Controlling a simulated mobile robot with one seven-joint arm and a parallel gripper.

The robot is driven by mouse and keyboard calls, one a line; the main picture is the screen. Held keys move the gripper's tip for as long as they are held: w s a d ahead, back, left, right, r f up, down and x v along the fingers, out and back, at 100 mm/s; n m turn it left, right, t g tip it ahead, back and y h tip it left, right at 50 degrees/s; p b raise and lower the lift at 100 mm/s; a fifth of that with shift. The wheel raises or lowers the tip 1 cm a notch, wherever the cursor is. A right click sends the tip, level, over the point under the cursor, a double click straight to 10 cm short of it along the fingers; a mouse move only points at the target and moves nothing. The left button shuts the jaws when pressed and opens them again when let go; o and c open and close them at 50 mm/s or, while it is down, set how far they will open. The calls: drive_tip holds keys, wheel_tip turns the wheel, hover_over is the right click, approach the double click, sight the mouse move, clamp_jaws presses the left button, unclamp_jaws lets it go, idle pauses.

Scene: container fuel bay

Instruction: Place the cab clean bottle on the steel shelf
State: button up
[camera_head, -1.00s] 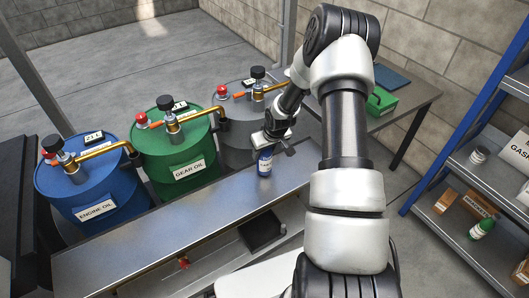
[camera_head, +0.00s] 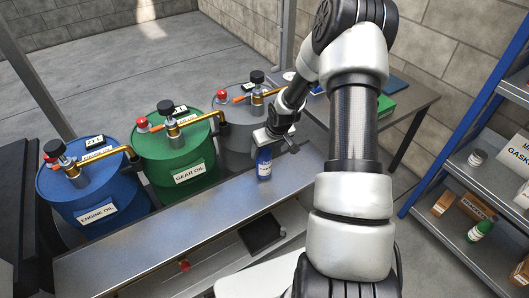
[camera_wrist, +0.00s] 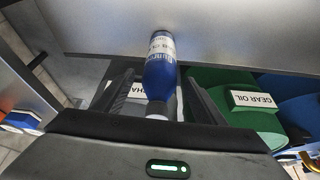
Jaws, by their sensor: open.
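A blue bottle with a white label (camera_head: 264,163), its lettering not clearly legible, stands upright on the long grey steel surface (camera_head: 170,215) in front of the drums, near its right end. My gripper (camera_head: 270,139) is right at the bottle's top, with its jaws open. In the wrist view the bottle (camera_wrist: 160,68) lies between the two spread fingers of my gripper (camera_wrist: 158,80), with a gap on each side. Its dark neck and pale cap point toward the palm.
Blue (camera_head: 95,195), green (camera_head: 178,165) and grey (camera_head: 236,125) drums with brass taps stand close behind. A table with a green box (camera_head: 385,106) is at the back. Blue-posted racking (camera_head: 455,195) with bottles and boxes is on the right.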

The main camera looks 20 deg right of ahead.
drive_tip(key=p+v, duration=0.1)
drive_tip(key=v, duration=0.5)
drive_tip(key=shift+r, duration=0.4)
drive_tip(key=shift+s, duration=0.15)
